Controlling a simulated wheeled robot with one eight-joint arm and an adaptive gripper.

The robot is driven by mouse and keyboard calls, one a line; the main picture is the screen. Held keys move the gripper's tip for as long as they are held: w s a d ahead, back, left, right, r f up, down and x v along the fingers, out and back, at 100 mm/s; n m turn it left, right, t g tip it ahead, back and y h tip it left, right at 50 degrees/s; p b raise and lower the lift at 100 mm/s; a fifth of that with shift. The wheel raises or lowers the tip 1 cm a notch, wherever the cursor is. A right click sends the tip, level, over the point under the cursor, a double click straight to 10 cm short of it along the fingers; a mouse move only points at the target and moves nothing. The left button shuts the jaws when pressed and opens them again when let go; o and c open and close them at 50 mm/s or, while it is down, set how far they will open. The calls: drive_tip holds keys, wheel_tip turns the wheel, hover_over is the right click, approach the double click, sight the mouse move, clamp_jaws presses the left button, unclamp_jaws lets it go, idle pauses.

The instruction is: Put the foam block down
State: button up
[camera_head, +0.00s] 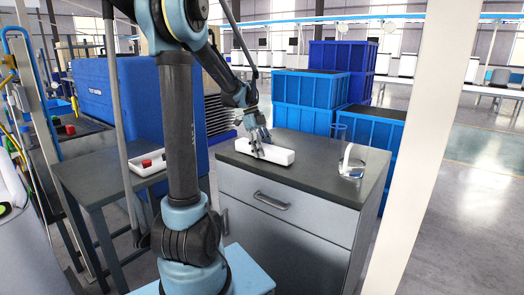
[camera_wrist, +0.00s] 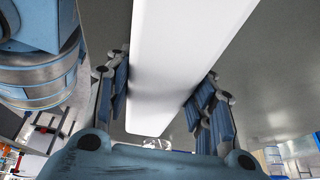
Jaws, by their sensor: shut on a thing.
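The foam block (camera_head: 277,154) is a long white bar at the left part of the dark top of the grey drawer cabinet (camera_head: 325,161). My gripper (camera_head: 259,145) reaches down over its left part with its fingers around it. In the wrist view the white block (camera_wrist: 165,75) runs between the two blue finger pads of my gripper (camera_wrist: 160,100), which is shut on it. The block looks level and at or very close to the cabinet top; I cannot tell whether it touches.
A clear glass vessel with a white object (camera_head: 350,165) stands at the cabinet's right. Blue crates (camera_head: 305,95) are stacked behind. A pale post (camera_head: 430,120) rises at right. The cabinet top's middle is clear.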

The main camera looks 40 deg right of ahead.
drive_tip(key=shift+f, duration=0.15)
drive_tip(key=o, duration=0.9)
drive_tip(key=v, duration=1.2)
drive_tip(key=s+a+f+n+t, duration=0.1)
drive_tip(key=a+f+n+t, duration=0.15)
drive_tip(key=a+n, duration=0.75)
drive_tip(key=s+a+f+n+t, duration=0.1)
drive_tip(key=a+f+n, duration=0.35)
drive_tip(key=a, duration=1.05)
drive_tip(key=s+a+f+n+t, duration=0.1)
drive_tip(key=s+a+f+n, duration=0.4)
drive_tip(key=a+n, duration=0.3)
drive_tip(key=s+a+f+n+t+y, duration=0.1)
drive_tip(key=s+a+f+n+t, duration=0.1)
drive_tip(key=s+a+f+n, duration=0.3)
drive_tip(key=a+f+n, duration=0.3)
drive_tip(key=n, duration=0.2)
drive_tip(key=shift+s+a+f, duration=0.2)
drive_tip(key=shift+s+a, duration=0.1)
